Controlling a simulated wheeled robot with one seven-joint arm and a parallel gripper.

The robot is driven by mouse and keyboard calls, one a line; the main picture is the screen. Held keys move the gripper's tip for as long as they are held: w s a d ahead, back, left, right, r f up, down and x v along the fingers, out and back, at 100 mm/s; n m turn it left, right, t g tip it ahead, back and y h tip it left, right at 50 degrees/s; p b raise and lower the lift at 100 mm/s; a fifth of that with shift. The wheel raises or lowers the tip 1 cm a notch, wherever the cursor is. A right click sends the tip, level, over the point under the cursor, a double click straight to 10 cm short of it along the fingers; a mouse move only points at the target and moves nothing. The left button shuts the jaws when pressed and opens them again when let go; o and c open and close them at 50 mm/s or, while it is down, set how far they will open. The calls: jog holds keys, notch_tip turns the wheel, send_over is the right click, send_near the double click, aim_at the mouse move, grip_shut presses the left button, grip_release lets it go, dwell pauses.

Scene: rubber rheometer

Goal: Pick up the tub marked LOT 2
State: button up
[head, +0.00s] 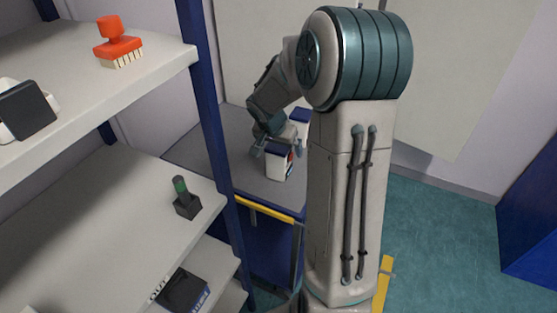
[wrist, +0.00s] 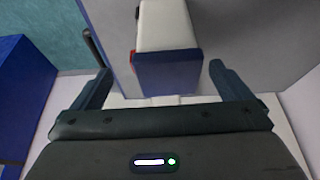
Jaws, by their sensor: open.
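Two tubs with white bodies and dark blue tops stand on the grey top of a blue cart (head: 195,150) in the head view. The nearer tub (head: 278,163) has a red-marked label on its side; the farther tub (head: 300,120) is partly hidden behind my arm. I cannot read a lot number on either. My gripper (head: 277,147) is at the nearer tub. In the wrist view my gripper (wrist: 160,85) is open, with one white and blue tub (wrist: 167,65) between and beyond its fingers. I cannot tell whether the fingers touch it.
A shelf unit (head: 100,210) with blue posts stands at the left. It holds an orange brush (head: 120,42), a dark device (head: 25,108), a green-handled black block (head: 186,200) and a dark box (head: 183,290). The cart has a yellow rail (head: 265,210). Teal floor (head: 440,230) is clear at right.

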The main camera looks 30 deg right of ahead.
aim_at(279, 168)
jog(key=shift+x, duration=2.1)
jog(key=shift+w, duration=0.1)
